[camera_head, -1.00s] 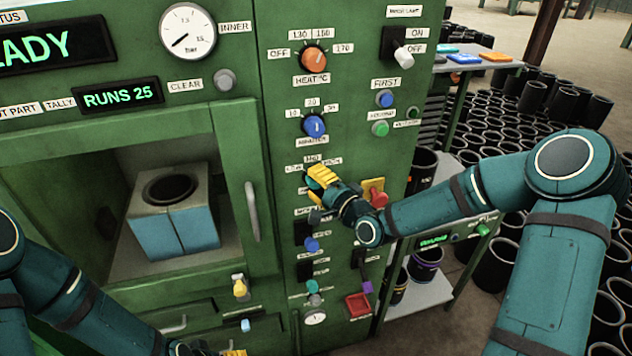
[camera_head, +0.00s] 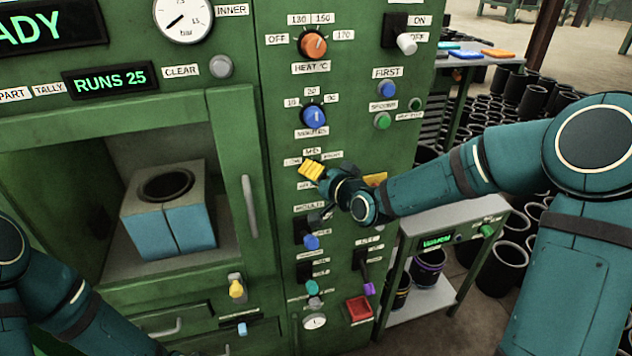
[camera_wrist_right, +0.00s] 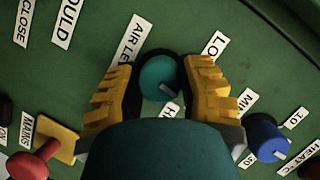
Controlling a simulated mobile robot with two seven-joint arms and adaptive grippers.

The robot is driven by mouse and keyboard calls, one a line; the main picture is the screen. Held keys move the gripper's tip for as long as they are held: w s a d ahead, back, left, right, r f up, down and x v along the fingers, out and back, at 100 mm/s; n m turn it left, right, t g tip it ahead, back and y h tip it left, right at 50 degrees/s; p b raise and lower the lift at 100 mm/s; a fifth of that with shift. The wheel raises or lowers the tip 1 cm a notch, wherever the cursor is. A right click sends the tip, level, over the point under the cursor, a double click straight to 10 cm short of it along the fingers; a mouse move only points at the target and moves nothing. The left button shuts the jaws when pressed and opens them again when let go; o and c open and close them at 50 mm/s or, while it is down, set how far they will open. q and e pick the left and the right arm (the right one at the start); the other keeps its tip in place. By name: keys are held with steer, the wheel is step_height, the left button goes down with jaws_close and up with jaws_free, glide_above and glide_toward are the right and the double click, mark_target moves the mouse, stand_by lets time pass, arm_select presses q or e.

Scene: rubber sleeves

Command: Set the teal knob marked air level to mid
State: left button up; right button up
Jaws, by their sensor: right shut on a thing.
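The teal knob (camera_wrist_right: 158,77) sits on the green panel between the two yellow fingers of my right gripper (camera_wrist_right: 160,88), which is shut on it. A pale mark on the knob's edge points to the lower right in the right wrist view. The air level label (camera_wrist_right: 127,40) and the low label (camera_wrist_right: 213,47) are partly covered. Another label starting with H is partly visible beside the knob, and I cannot read a mid label there. In the head view my right gripper (camera_head: 312,171) hides the knob. My left arm shows at lower left, its gripper out of frame.
The blue minutes knob (camera_head: 314,117) and orange heat knob (camera_head: 313,45) are above my right gripper. A red knob on a yellow plate (camera_wrist_right: 36,160) is close to one finger. Switches (camera_head: 310,242) and a red box (camera_head: 359,309) are below.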

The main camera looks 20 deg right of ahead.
steer(key=shift+n+b, duration=0.3)
steer(key=shift+h, duration=0.3)
steer(key=o, duration=1.2)
steer(key=shift+w, duration=0.1)
steer(key=v, duration=1.2)
